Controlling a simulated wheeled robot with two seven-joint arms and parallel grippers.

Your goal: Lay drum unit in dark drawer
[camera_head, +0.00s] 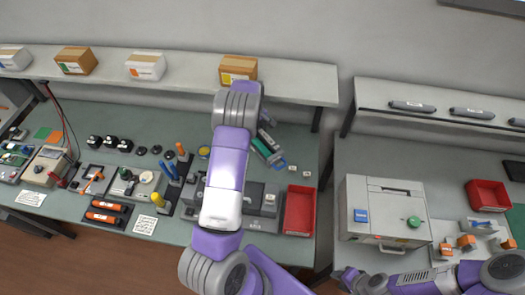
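A dark grey elongated unit with green and light blue parts (268,149) lies slanted on the green bench, just right of my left arm; I cannot tell for sure that it is the drum unit. A dark grey box-like piece (256,193) on the bench is partly hidden behind the same arm; it may be the dark drawer. My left arm rises across the middle of the view, and its gripper is hidden beyond the forearm. My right gripper (350,279) is low in the view, below the pale printer-like machine (385,205); its fingers are too small to read.
A red tray (299,209) stands right of the grey box. Several blue and orange-topped tools (172,172) stand to its left. Boxes (75,60) line the shelf above. Dark cylinders (411,106) lie on the right shelf.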

